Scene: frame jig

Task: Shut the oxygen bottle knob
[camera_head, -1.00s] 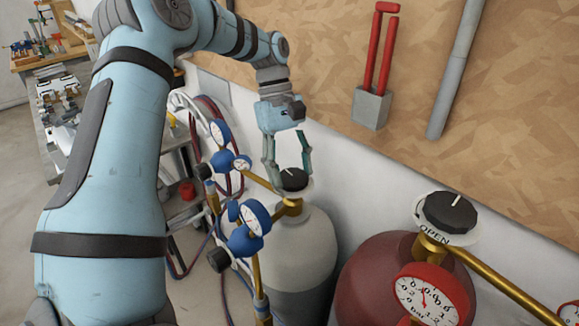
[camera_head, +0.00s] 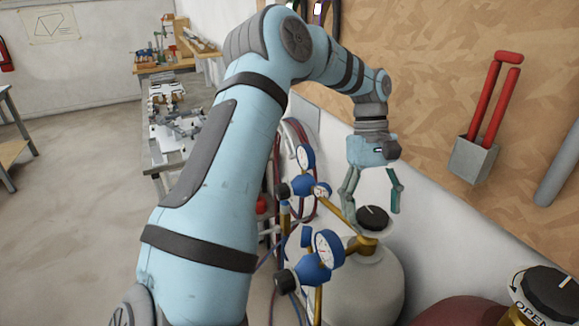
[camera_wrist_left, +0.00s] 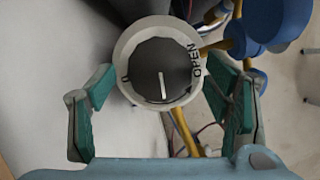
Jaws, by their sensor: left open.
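The oxygen bottle knob (camera_head: 373,217) is a black dial with a white pointer line, on top of the white-grey bottle (camera_head: 372,285). My left gripper (camera_head: 374,210) is open above it, with its fingers apart on either side. In the left wrist view the knob (camera_wrist_left: 161,74) sits beyond the open green-padded fingers (camera_wrist_left: 164,112), in a pale ring marked OPEN (camera_wrist_left: 130,55). Its white line runs roughly up and down in that picture. The fingers do not appear to touch the knob. My right gripper is not in view.
Blue gauges (camera_head: 325,248) and brass pipes stand just left of the knob. A dark red bottle (camera_head: 462,313) with a second black knob (camera_head: 550,290) stands at the right. The wooden wall panel (camera_head: 430,60) rises behind, with a red-handled tool (camera_head: 494,100) on it.

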